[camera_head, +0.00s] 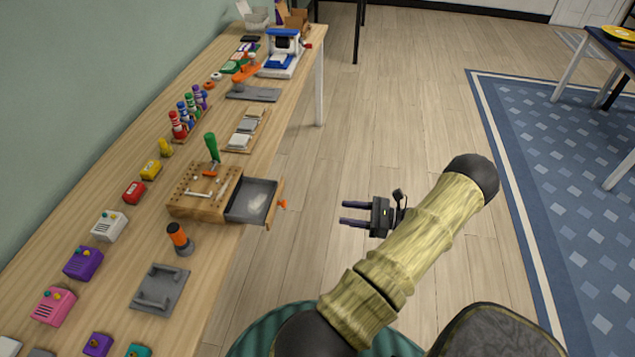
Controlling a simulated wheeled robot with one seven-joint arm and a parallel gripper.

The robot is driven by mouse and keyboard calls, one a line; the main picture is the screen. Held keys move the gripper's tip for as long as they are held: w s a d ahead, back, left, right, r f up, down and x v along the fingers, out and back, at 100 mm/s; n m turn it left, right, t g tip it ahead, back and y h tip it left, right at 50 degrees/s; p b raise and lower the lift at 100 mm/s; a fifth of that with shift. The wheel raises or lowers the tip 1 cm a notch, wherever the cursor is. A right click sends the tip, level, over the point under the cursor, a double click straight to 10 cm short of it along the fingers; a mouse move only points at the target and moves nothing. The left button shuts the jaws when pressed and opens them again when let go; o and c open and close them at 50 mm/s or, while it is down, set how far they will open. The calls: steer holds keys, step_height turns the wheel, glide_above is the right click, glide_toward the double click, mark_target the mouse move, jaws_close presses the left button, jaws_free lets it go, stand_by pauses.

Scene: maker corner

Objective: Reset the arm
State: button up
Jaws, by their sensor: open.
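My gripper (355,213) is open and empty. It hangs over the bare floor to the right of the workbench (120,228), with its two dark fingers pointing left. My arm, with a pale bamboo-like surface, reaches up from the bottom of the view and bends at a dark joint at the upper right. The gripper is apart from the bench and touches nothing that I can see.
On the bench, a wooden tool block (205,203) has its grey drawer (250,200) pulled out toward my gripper, with an orange knob (283,204). Coloured boxes, bottles and a blue-white machine (283,52) line the bench. Floor (400,110) beside it is clear; a blue rug (560,150) lies right.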

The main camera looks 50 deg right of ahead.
steer(key=w+a+r+n+g+p, duration=0.1)
steer(key=w+a+r+n+g, duration=0.25)
steer(key=a+g, duration=0.2)
steer(key=w+a+r+n+g+y+p, duration=0.1)
steer(key=w+a+r+n+g+p, duration=0.1)
steer(key=w+a+r+n+g, duration=0.25)
steer(key=w+a+r+n+g+p, duration=0.1)
steer(key=w+a+r+n+g, duration=0.15)
steer(key=a+n+g, duration=0.4)
steer(key=a+r+n+t+h+p, duration=0.1)
steer(key=a+r+n+h+p, duration=0.2)
steer(key=a+r+n, duration=0.5)
steer(key=a+r+n+t+h+p, duration=0.2)
steer(key=a+r+n+h, duration=0.4)
steer(key=a, duration=0.8)
step_height(320, 180, up, 3)
steer(key=shift+w+r+n+p, duration=0.1)
steer(key=shift+w+n+p, duration=0.3)
steer(key=shift+n+p, duration=0.45)
steer(key=shift+a, duration=0.1)
steer(key=shift+c, duration=1)
